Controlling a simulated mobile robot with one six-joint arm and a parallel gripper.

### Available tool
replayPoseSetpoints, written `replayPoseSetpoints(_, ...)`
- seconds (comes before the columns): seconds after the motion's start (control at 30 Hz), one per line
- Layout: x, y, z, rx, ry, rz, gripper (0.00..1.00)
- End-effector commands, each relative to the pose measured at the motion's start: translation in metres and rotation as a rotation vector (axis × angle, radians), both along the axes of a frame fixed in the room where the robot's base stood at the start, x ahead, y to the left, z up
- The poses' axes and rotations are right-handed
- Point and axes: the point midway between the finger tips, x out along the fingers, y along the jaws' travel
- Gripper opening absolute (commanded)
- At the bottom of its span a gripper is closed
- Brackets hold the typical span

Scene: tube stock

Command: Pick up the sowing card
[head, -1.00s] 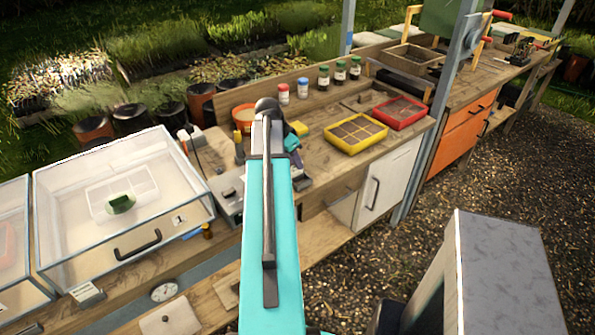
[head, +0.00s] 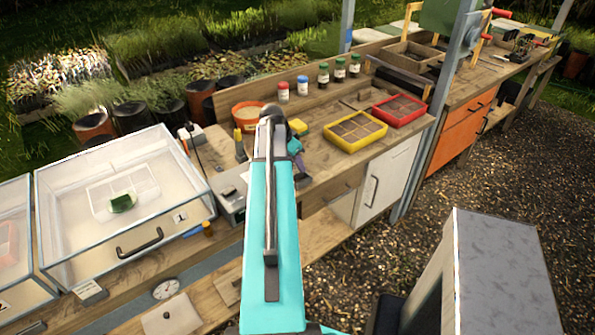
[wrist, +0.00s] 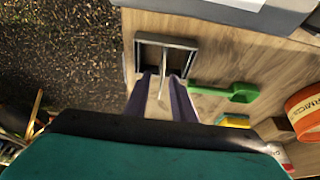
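My gripper (wrist: 163,76) points down over the bench edge in the wrist view, its two dark fingers apart. A thin pale strip (wrist: 162,84) stands between the fingers, seen nearly edge-on, with a gap visible on each side. It may be the sowing card, but its face does not show. Just beyond the fingertips is a grey rectangular frame (wrist: 194,44) with a dark inside, at the bench edge. In the head view my arm covers most of this spot, and I cannot make out the card there.
In the wrist view a green scoop (wrist: 225,91), a yellow block (wrist: 233,121) and an orange pot (wrist: 305,112) lie right of the gripper. A grey box (wrist: 250,12) is beyond. In the head view yellow (head: 355,149) and red (head: 381,116) trays stand farther along the bench.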

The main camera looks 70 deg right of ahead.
Motion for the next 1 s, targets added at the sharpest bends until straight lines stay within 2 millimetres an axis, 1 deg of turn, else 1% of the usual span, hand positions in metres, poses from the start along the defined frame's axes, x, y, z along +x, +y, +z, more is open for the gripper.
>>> replayPoseSetpoints(0.03,0.0,0.0,0.0,0.0,0.0,0.0,0.15)
replayPoseSetpoints(0.1,0.0,0.0,0.0,0.0,0.0,0.0,0.03)
replayPoseSetpoints(0.13,0.0,0.0,0.0,0.0,0.0,0.0,0.0)
replayPoseSetpoints(0.67,0.001,0.0,0.002,0.0,0.0,0.0,0.0)
replayPoseSetpoints(0.87,0.001,0.0,0.011,-0.001,0.0,0.0,0.0)
replayPoseSetpoints(1.0,0.001,0.0,0.021,-0.001,0.0,0.0,0.0)
